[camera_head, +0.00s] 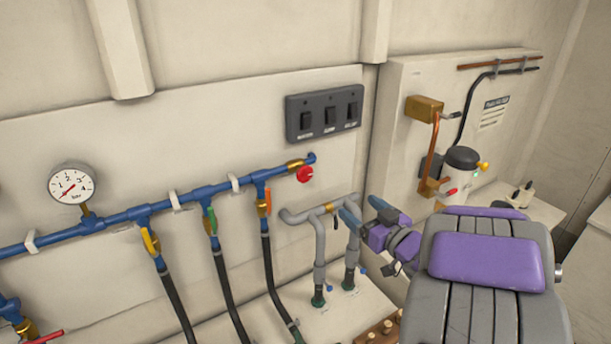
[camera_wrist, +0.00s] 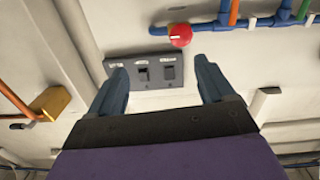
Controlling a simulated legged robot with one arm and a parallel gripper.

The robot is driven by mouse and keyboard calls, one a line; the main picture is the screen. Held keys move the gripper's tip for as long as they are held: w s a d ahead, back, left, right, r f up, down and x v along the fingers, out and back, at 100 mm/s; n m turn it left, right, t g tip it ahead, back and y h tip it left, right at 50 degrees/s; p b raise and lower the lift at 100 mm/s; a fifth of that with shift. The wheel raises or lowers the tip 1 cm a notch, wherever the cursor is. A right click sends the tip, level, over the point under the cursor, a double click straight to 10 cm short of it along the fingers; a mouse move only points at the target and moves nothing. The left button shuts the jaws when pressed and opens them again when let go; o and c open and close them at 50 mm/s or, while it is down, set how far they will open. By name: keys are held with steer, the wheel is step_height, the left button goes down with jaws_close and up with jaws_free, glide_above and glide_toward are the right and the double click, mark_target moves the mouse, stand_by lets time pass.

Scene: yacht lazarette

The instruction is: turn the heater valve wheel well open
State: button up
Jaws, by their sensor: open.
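A round red valve wheel (camera_head: 305,174) sits at the right end of the blue pipe manifold (camera_head: 130,213) on the wall. No label shows on it. In the wrist view the red wheel (camera_wrist: 180,35) is above the gap between my fingers, with a small white mark on its face. My gripper (camera_head: 364,208) is open and empty, to the right of and a little below the wheel in the head view, apart from it. In the wrist view my gripper (camera_wrist: 160,72) has its two blue fingers spread, with the switch panel (camera_wrist: 160,72) behind them.
A black switch panel (camera_head: 325,115) is above the wheel. Grey pipes (camera_head: 320,240) stand below it. Coloured-lever valves and black hoses hang from the manifold. A pressure gauge (camera_head: 72,184) is at left. A white canister with a black top (camera_head: 462,158) and copper pipework are at right.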

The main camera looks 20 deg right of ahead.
steer(key=shift+s+d, duration=0.1)
steer(key=shift+s, duration=0.5)
steer(key=shift+s, duration=0.1)
steer(key=b+v, duration=0.6)
steer(key=v, duration=1.1)
